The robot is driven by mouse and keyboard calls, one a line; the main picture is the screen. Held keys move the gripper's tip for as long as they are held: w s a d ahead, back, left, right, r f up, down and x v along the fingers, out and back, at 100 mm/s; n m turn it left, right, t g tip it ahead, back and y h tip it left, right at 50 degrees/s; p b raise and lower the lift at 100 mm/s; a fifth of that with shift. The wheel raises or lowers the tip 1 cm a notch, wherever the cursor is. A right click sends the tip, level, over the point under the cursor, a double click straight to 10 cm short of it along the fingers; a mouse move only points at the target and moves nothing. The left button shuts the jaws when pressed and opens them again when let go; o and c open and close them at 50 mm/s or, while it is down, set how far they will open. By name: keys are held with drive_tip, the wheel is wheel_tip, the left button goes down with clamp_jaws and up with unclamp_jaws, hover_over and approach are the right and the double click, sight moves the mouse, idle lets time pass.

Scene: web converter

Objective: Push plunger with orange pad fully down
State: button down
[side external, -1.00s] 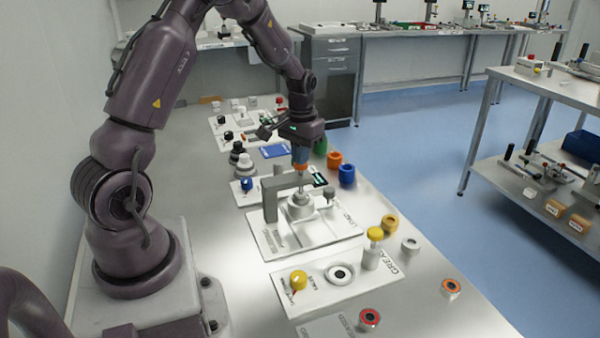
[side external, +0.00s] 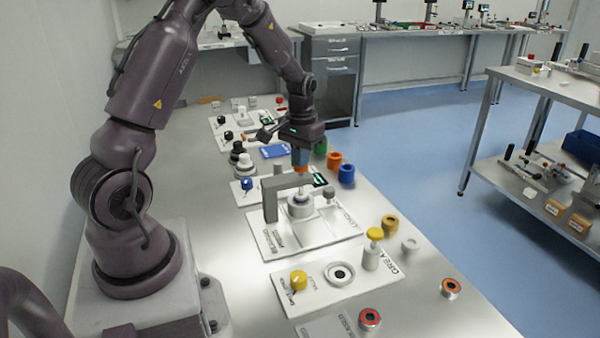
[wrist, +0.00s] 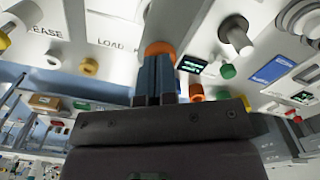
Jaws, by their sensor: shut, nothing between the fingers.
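The plunger's orange pad (side external: 301,172) sits at the level of the grey press arch (side external: 270,186), just under my gripper (side external: 300,164). Below it, a light round part (side external: 301,203) stands in the fixture on the white plate. My gripper is shut and empty, pointing down with its fingertips on or right above the orange pad. In the wrist view the shut fingers (wrist: 156,72) meet the orange pad (wrist: 160,47), covering much of it. Little or no rod shows between pad and arch. Exact contact is hard to tell.
A yellow-capped post (side external: 374,235) and loose rings, including an orange one (side external: 334,159) and a blue one (side external: 346,174), are nearby.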

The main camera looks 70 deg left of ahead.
drive_tip(key=shift+r, duration=1.9)
wheel_tip(320, 180, up, 6)
drive_tip(key=s+d+r+m+t, duration=0.2)
drive_tip(key=s+d+r, duration=0.1)
drive_tip(key=s+d, duration=0.2)
drive_tip(key=s+d+r+m+t, duration=0.1)
drive_tip(key=s+d+r, duration=0.3)
drive_tip(key=d, duration=0.6)
drive_tip(key=s+d+r+m+t, duration=0.2)
drive_tip(key=s+d+r+m, duration=0.1)
drive_tip(key=s+d, duration=0.3)
drive_tip(key=shift+s+d+r+t, duration=0.2)
drive_tip(key=shift+d+r+t, duration=0.1)
drive_tip(key=shift+d, duration=0.45)
